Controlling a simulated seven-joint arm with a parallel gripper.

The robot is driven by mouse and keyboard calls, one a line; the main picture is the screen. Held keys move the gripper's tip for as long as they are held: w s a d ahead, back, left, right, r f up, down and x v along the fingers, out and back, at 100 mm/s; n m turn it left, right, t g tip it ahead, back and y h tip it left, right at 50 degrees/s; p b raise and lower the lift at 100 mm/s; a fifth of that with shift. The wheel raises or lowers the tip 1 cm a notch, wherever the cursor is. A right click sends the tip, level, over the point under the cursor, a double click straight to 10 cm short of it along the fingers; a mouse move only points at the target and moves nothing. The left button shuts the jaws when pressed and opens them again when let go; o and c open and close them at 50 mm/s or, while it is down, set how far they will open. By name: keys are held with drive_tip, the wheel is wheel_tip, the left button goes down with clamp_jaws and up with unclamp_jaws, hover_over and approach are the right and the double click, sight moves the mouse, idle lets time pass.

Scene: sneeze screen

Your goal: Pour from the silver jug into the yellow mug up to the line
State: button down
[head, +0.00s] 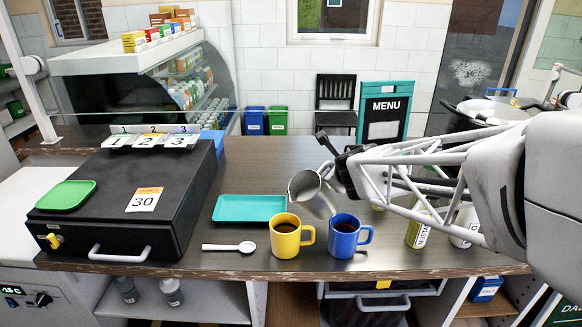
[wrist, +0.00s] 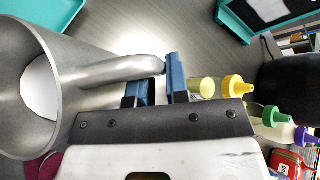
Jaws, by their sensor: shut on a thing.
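The silver jug (head: 320,195) is in my gripper (head: 335,165), behind and above the two mugs in the head view. It looks tilted, with its mouth to the upper left. In the wrist view the jug (wrist: 75,60) is at the left, with a white surface inside. The blue fingertips of my gripper (wrist: 160,82) are shut on its handle (wrist: 115,70). The yellow mug (head: 285,242) stands upright near the counter's front edge, with dark liquid inside. I cannot make out a line on it. No stream shows from the jug.
A blue mug (head: 344,240) with dark liquid stands right of the yellow one. A teal tray (head: 249,208) lies behind, a white spoon (head: 230,247) to the left. A black box (head: 110,215) fills the left. Bottles (head: 417,232) stand right, under my arm. A clear screen (head: 270,118) crosses behind.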

sight(331, 165)
drive_tip(key=shift+s+a+r+n+t+h, duration=0.3)
drive_tip(key=shift+r+n+t+h, duration=0.1)
drive_tip(key=shift+t, duration=0.1)
idle(0.9)
drive_tip(key=shift+a+r, duration=0.1)
drive_tip(key=shift+r, duration=0.05)
drive_tip(key=shift+s+a+r+n+t, duration=0.15)
drive_tip(key=shift+n+t, duration=0.15)
drive_tip(key=shift+t, duration=0.1)
idle(0.5)
drive_tip(key=shift+s+a+r+h, duration=0.1)
drive_tip(key=shift+a+r+h, duration=0.1)
drive_tip(key=shift+h, duration=0.1)
idle(0.3)
drive_tip(key=shift+s+a+r+n+t, duration=0.3)
drive_tip(key=shift+r+n+t, duration=0.2)
drive_tip(key=shift+r+t, duration=0.15)
drive_tip(key=shift+s+a+r+h, duration=0.1)
drive_tip(key=shift+r+h, duration=0.1)
drive_tip(key=shift+h, duration=0.1)
idle(0.8)
drive_tip(key=shift+f, duration=0.25)
